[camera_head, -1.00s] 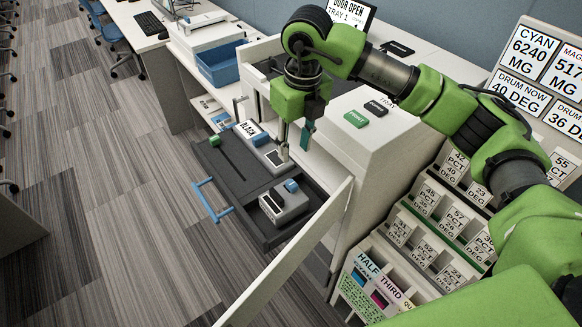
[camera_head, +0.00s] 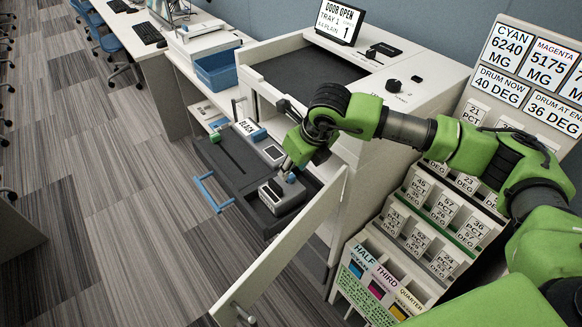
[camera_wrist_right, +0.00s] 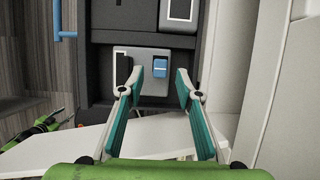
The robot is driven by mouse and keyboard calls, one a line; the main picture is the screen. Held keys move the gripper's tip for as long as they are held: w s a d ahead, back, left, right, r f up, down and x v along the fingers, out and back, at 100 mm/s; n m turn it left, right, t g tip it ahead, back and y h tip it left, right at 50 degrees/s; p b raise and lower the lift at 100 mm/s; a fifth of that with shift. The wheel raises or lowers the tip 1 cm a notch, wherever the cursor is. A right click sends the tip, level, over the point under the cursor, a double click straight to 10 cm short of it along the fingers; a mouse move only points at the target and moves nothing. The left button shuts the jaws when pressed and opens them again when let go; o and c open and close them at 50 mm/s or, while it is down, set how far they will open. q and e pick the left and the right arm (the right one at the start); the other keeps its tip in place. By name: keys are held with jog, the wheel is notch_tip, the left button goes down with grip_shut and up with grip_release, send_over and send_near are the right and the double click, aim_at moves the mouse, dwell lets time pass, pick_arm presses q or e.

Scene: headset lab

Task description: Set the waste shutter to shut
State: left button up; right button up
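The grey waste unit (camera_head: 283,201) with a blue tab on top sits in the dark open drawer, near the front of the machine. In the right wrist view the same grey unit (camera_wrist_right: 146,57) lies ahead, with a dark slot on its left and the blue tab (camera_wrist_right: 160,68) on its right. My right gripper (camera_head: 286,170) is just above the unit. The right wrist view shows this gripper (camera_wrist_right: 160,77) open, its teal-padded fingers apart and nothing held between them. Whether a fingertip touches the tab is unclear. Part of my left arm shows small at lower left there; its fingers cannot be made out.
An open white door panel (camera_head: 285,250) stands close to the right of the drawer. A label rack (camera_head: 400,255) stands to the right.

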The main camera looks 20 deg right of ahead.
aim_at(291, 176)
jog(key=shift+x, duration=1.15)
jog(key=shift+w+f, duration=0.15)
jog(key=shift+f, duration=0.25)
pick_arm(q)
jog(key=shift+s+r, duration=0.2)
jog(key=shift+s, duration=0.35)
jog(key=shift+s+r, duration=0.15)
jog(key=shift+s, duration=0.4)
jog(key=shift+w, duration=0.2)
pick_arm(e)
jog(key=shift+c, duration=0.4)
